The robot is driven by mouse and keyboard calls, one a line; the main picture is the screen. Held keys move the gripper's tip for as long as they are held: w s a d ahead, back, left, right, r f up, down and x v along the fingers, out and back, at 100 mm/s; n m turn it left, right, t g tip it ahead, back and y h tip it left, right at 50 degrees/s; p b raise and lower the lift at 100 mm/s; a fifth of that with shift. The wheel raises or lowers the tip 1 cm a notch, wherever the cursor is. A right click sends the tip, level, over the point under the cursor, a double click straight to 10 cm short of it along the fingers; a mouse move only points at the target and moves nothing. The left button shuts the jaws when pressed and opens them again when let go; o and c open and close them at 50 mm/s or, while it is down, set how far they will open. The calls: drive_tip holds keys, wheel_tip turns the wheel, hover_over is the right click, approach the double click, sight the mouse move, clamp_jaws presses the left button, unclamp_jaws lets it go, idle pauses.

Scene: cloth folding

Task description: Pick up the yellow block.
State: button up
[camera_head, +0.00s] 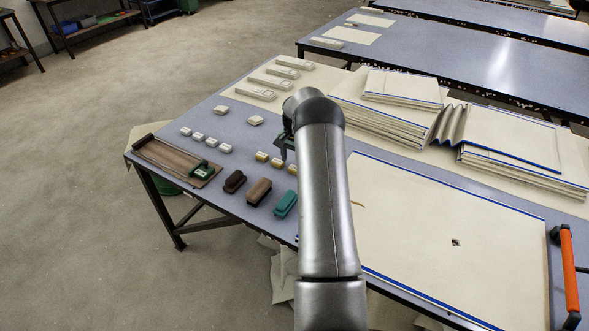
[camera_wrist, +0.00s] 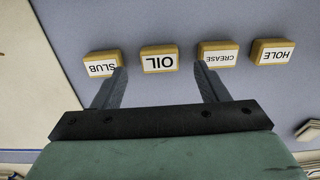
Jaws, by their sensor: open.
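Several small blocks with yellow sides and white labelled tops lie in a row. In the wrist view they read SLUB (camera_wrist: 102,65), OIL (camera_wrist: 159,58), CREASE (camera_wrist: 219,54) and HOLE (camera_wrist: 272,51), upside down. In the head view some of the yellow-sided blocks (camera_head: 262,156) show beside my arm; others are hidden behind it. My gripper (camera_wrist: 160,67) is open and empty. In the wrist view the OIL block lies between its fingertips, SLUB at the left finger and CREASE at the right. In the head view my gripper (camera_head: 282,153) is over the row, partly hidden by my arm.
White blocks (camera_head: 211,142) lie left of the row. Brown and teal brushes (camera_head: 285,203) lie nearer the table's front edge. A wooden board (camera_head: 160,155) is at the left corner. Cloth stacks (camera_head: 385,110) and a large cream cloth (camera_head: 450,240) take up the right side.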

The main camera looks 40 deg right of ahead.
drive_tip(key=shift+f, duration=1.5)
drive_tip(key=c, duration=1.1)
drive_tip(key=shift+o, duration=0.2)
drive_tip(key=shift+r, duration=0.1)
drive_tip(key=shift+r, duration=0.6)
drive_tip(key=s+a+r+b, duration=0.3)
drive_tip(key=s+a+r, duration=0.4)
drive_tip(key=s+r, duration=0.4)
drive_tip(key=shift+s+r, duration=0.25)
drive_tip(key=shift+s, duration=0.5)
